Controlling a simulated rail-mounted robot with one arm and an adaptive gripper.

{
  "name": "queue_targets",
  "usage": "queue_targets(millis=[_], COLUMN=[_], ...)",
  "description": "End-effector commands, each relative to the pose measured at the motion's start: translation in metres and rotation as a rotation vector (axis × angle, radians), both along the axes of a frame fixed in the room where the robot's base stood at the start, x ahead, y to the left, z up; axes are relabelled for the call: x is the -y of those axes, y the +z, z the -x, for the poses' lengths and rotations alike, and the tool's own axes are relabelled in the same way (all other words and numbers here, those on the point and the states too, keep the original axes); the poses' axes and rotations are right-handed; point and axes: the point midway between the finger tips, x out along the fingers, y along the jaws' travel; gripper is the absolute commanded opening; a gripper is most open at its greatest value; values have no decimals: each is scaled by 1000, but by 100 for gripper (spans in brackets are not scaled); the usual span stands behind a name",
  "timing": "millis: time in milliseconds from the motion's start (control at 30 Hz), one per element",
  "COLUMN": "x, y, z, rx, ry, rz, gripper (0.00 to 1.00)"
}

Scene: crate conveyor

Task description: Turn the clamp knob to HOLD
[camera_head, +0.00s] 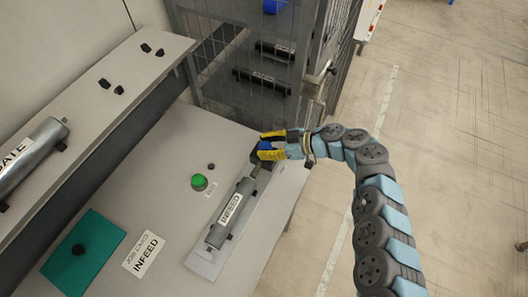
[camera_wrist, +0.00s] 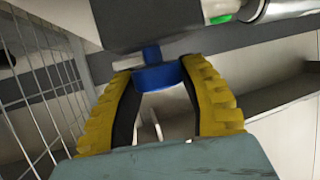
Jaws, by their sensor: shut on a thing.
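A blue clamp knob (camera_head: 265,146) sits on a dark block at the upper end of the grey cylinder labelled INFEED (camera_head: 244,186). In the wrist view the blue knob (camera_wrist: 160,77) shows a wide base and a short stem against the dark block (camera_wrist: 150,25). My gripper (camera_head: 262,149), with yellow ribbed fingers, reaches in from the right. It is shut on the knob; in the wrist view the gripper (camera_wrist: 158,72) has one finger on each side of it. No HOLD mark is readable, and the knob's setting cannot be told.
A green button (camera_head: 199,182) stands left of the cylinder. A card reading JOB CARD INFEED (camera_head: 143,254) and a teal pad (camera_head: 80,268) lie on the table. A wire cage (camera_head: 318,55) stands behind. A shelf (camera_head: 100,98) with another labelled cylinder (camera_head: 30,158) runs along the left.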

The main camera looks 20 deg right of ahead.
Motion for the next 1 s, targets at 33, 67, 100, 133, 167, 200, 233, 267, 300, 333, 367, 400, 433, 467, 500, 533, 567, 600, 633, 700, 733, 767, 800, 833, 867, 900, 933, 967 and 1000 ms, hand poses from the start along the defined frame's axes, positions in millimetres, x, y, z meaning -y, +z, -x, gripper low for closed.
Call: queue_targets(millis=[33,67,100,133,167,200,233,267,300,333,367,400,433,467,500,533,567,600,633,700,733,767,800,833,867,900,933,967,1000], x=[3,3,2,3,3,3,3,2,3,3,3,3,3,3,3,3,3,3,3,3,3,3,3,3,3,3,3,3,3], y=[-8,-8,-7,-8,-8,-7,-7,-6,-6,-5,-5,-5,-5,-5,-4,-4,-4,-3,-3,-3,-3,-2,-2,-2,-2,-2,-2,-3,-2], z=[-1,-1,-1,0,0,-1,-1,0,0,0,0,0,0,1,0,0,0,0,0,0,0,0,0,0,0,0,0,0,0], rx=[0,0,-1,-1,-2,-2,-2,-3,-4,-4,-4,-5,-4,-4,-4,-4,-3,-3,-4,-3,-3,-3,-3,-3,-3,-3,-3,-3,-3], ry=[13,26,41,50,58,68,76,84,92,99,104,110,113,115,119,121,122,124,125,126,126,126,126,126,126,126,126,126,126], rz=[11,10,8,8,7,7,7,8,7,6,6,5,6,4,5,4,4,4,4,3,3,3,3,3,3,3,3,3,4], gripper=[7,7,7,7,7,7,7,7,7,7,7,7,7,7,7,7,7,7,7,7,7,7,7,7,7,7,7,7,7])
